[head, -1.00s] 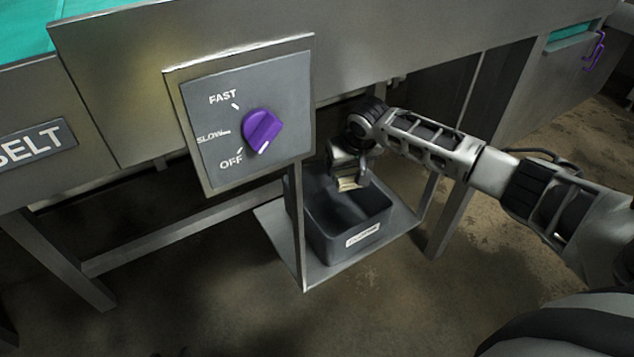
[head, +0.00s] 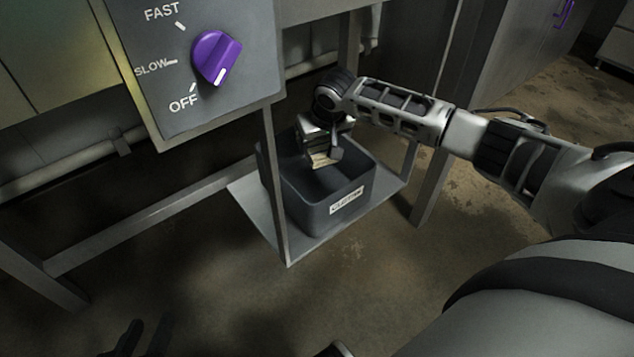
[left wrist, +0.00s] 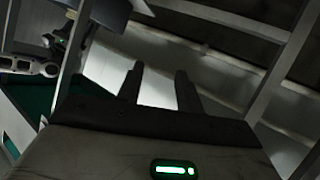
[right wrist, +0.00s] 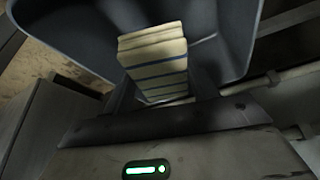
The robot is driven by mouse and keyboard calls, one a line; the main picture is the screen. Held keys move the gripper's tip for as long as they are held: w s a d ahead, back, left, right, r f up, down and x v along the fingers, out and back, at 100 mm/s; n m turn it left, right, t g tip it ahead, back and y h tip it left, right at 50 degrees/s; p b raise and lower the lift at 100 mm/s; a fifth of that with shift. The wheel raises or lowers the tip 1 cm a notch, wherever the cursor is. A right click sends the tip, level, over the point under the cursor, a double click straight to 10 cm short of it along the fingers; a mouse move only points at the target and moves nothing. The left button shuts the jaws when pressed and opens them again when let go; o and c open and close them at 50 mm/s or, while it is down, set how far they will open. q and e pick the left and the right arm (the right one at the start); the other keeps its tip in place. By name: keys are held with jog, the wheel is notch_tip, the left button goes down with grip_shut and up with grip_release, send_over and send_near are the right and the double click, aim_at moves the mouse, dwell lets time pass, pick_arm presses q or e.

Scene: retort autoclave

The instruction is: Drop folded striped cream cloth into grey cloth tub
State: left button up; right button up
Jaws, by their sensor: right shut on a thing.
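The grey cloth tub (head: 310,190) stands on a low metal shelf, with a white label on its front wall. The folded cream cloth (head: 322,160) with dark blue stripes is at the tub's opening. My right gripper (head: 328,150) is shut on it, fingers pointing down at the tub's back part. In the right wrist view the cloth (right wrist: 155,62) sticks out beyond the fingers, with the tub's walls (right wrist: 238,40) around it. I cannot tell how far it is above the tub floor. My left gripper (left wrist: 160,88) is open and empty, away from the tub; its dark fingers (head: 142,338) show at the bottom left.
A control panel (head: 200,95) with a purple knob (head: 216,58) hangs above and left of the tub. A metal post (head: 275,190) stands just in front of the tub's left side. The shelf (head: 262,222) rims the tub. The floor in front is clear.

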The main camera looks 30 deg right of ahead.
jog(key=o, duration=1)
jog(key=shift+c, duration=0.2)
jog(key=shift+r, duration=0.2)
pick_arm(q)
jog(key=shift+s+a+f+g+y+p, duration=0.1)
jog(key=shift+a+f+g+y+p, duration=0.15)
jog(key=shift+f+g+p, duration=0.4)
jog(key=shift+s+a+f+g+y+p, duration=0.1)
jog(key=shift+a+f+g+y+p, duration=0.15)
jog(key=shift+p, duration=0.7)
jog(key=shift+s+a+f+g+y+p, duration=0.1)
jog(key=shift+a+f+g+y+p, duration=0.15)
jog(key=shift+f+p, duration=0.4)
pick_arm(e)
jog(key=v, duration=1.1)
jog(key=shift+s+r, duration=0.15)
jog(key=shift+r, duration=0.2)
pick_arm(q)
jog(key=shift+r, duration=0.1)
pick_arm(e)
jog(key=shift+a, duration=0.1)
